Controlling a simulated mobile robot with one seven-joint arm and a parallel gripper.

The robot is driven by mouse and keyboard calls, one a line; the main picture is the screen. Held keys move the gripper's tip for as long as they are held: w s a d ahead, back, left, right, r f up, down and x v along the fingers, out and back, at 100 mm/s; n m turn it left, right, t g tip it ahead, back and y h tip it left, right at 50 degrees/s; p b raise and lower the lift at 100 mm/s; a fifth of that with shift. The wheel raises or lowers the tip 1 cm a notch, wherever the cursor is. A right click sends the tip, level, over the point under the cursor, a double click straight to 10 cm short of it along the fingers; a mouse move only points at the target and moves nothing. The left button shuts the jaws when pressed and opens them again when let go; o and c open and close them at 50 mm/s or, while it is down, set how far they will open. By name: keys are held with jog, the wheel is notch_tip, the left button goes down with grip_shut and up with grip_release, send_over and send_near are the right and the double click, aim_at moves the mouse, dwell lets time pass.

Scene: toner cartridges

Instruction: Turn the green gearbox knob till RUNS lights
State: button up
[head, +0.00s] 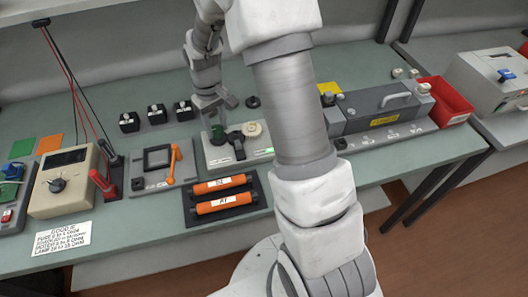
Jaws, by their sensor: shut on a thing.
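The gearbox unit (222,161) is a pale box on the bench, in the middle of the head view. A black part (237,140) and a cream round disc (252,129) sit to the right of the knob on the same unit.
Two orange cartridges (220,184) lie in a dark tray in front. A panel with an orange handle (173,160) and a beige meter (66,182) stand to the left. A grey machine (383,108) and a red bin (447,100) are right. My arm hides part of the bench.

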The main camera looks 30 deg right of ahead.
jog(key=m, duration=0.3)
jog(key=shift+m, duration=0.3)
jog(key=m, duration=0.3)
jog(key=m+p, duration=0.1)
jog(key=m, duration=0.3)
jog(key=shift+r+m, duration=0.1)
jog(key=shift+m, duration=0.2)
jog(key=m, duration=0.2)
jog(key=shift+m+p, duration=0.4)
jog(key=o, duration=1.1)
jog(key=shift+c, duration=0.2)
